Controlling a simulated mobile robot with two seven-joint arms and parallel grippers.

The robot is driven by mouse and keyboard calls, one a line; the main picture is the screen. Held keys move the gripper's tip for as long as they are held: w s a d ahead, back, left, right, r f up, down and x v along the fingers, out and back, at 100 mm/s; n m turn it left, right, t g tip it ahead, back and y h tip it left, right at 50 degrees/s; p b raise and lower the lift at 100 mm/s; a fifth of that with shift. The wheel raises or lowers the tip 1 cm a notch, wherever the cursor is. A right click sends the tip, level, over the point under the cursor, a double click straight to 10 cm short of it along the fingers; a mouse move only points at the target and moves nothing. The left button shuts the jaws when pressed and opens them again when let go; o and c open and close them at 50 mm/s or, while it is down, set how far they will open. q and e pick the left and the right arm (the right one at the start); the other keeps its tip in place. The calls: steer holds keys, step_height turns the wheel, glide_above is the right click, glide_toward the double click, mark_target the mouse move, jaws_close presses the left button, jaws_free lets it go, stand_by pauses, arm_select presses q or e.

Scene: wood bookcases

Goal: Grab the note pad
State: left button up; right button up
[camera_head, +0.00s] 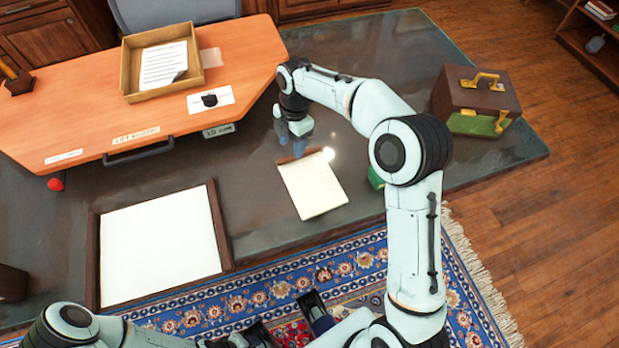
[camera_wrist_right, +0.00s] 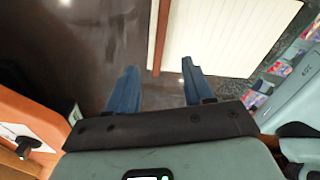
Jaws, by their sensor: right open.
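The note pad (camera_head: 312,186) is a cream lined pad with a brown top edge, lying flat on the dark glassy desk top. My right gripper (camera_head: 297,146) is above the desk by the pad's top edge, with its blue fingers pointing down. In the right wrist view the fingers (camera_wrist_right: 155,72) are spread with nothing between them. There the pad (camera_wrist_right: 225,35) lies ahead, mostly to the right, with its brown edge near the gap.
A raised orange desk section (camera_head: 95,105) bears a paper tray (camera_head: 130,82). A framed white sheet (camera_head: 160,245) lies left of the pad. A small green object (camera_head: 376,178) is close at the pad's right, partly behind my arm. A brown box (camera_head: 478,98) stands farther right.

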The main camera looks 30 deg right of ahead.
mark_target(290, 156)
steer(key=f, duration=0.4)
steer(key=shift+a+f, duration=0.25)
steer(key=shift+f, duration=0.1)
steer(key=shift+w, duration=0.1)
jaws_close()
